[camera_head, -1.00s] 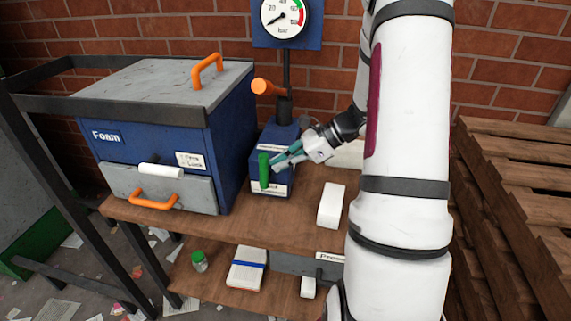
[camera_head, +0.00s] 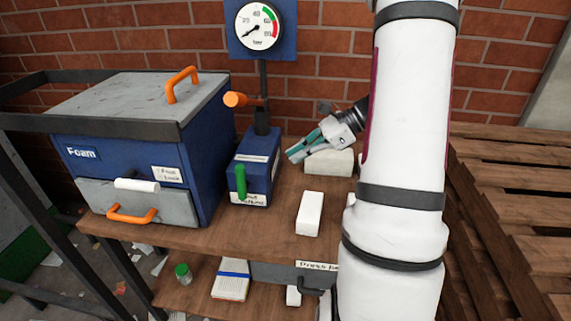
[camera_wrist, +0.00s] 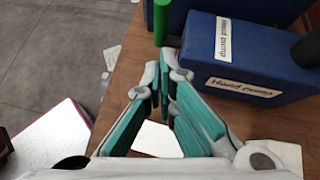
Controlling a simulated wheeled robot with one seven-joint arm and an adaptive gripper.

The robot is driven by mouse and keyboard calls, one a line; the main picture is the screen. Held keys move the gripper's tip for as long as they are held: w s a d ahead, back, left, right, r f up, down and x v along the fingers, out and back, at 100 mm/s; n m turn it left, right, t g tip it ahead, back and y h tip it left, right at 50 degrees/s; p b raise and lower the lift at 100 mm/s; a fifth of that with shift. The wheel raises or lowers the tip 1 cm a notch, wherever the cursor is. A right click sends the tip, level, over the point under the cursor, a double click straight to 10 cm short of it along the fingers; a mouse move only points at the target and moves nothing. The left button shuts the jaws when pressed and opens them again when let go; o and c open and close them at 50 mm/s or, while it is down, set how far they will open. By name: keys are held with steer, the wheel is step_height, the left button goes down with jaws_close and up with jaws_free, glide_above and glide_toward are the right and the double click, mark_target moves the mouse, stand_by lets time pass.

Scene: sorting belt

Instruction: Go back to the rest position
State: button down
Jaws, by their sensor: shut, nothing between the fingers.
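My gripper (camera_head: 290,156) is shut and empty in the head view. In the wrist view the teal finger pads of my gripper (camera_wrist: 168,75) point toward the table edge. The pump's green handle (camera_head: 241,182) stands at the front of the box, apart from my fingers, and also shows at the top of the wrist view (camera_wrist: 161,20).
The blue Foam box (camera_head: 140,140) with orange handles stands at the left. A white block (camera_head: 310,213) lies on the table (camera_head: 240,235). A gauge (camera_head: 258,27) rises behind the pump. Stacked pallets (camera_head: 505,200) stand at the right. A green-lidded jar (camera_head: 183,273) and a notebook (camera_head: 231,279) lie on the lower shelf.

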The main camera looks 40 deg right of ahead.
steer(key=shift+s+d+r, duration=0.35)
steer(key=shift+r, duration=0.05)
steer(key=s+a+r+n+g+h+p, duration=0.1)
steer(key=s+a+r+n+g, duration=0.1)
steer(key=a+r+n, duration=0.3)
steer(key=s+a+r+n+g+h, duration=0.1)
steer(key=s+a+r+n, duration=0.15)
steer(key=a, duration=0.55)
steer(key=s+a+r+n+g+p, duration=0.1)
steer(key=a+r+n+g, duration=0.1)
steer(key=a+r+n, duration=0.3)
steer(key=s+a+r+n+t+h+p, duration=0.1)
steer(key=s+a+n+h, duration=0.2)
steer(key=s+n, duration=0.3)
steer(key=s+a+r+n+t+h+p, duration=0.1)
steer(key=s+a+n+h, duration=0.2)
steer(key=s+a+n, duration=0.2)
steer(key=shift+s+a+r+n+p, duration=0.3)
steer(key=shift+s+n, duration=0.7)
steer(key=shift+n, duration=0.15)
